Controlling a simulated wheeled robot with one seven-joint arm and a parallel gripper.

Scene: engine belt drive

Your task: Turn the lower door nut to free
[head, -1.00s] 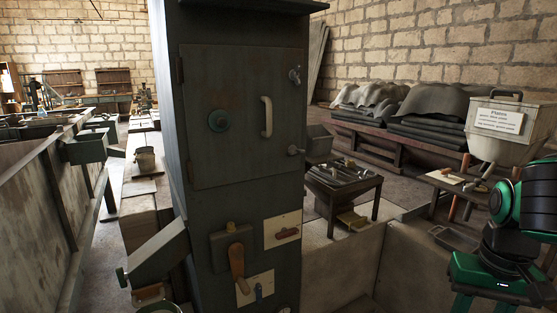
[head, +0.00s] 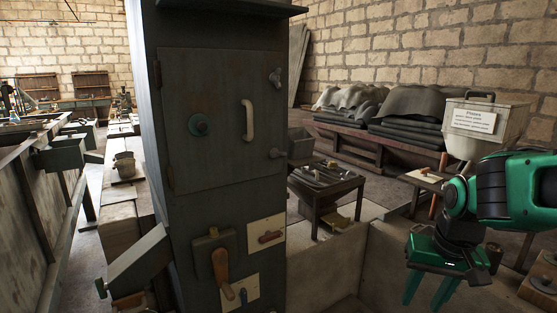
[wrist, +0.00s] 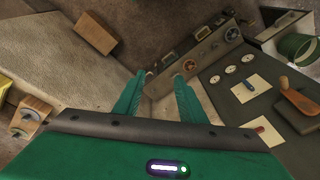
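The tall grey cabinet has a closed door (head: 212,115) with a pale vertical handle (head: 248,120). The lower door nut (head: 277,153) is a small grey wing-like piece at the door's right edge, below the handle. A similar upper nut (head: 275,76) sits near the door's top right corner. My gripper (head: 428,292) is far to the right of and below the lower nut, touching nothing, with its green fingers pointing down. In the wrist view, its fingers (wrist: 161,82) are apart with nothing between them. Neither door nut can be made out in the wrist view.
A crank with a wooden handle (head: 220,264) and a red lever (head: 270,237) stick out below the door. A low table with tools (head: 326,181) stands behind, right of the cabinet. A low wall (head: 390,262) lies between cabinet and arm.

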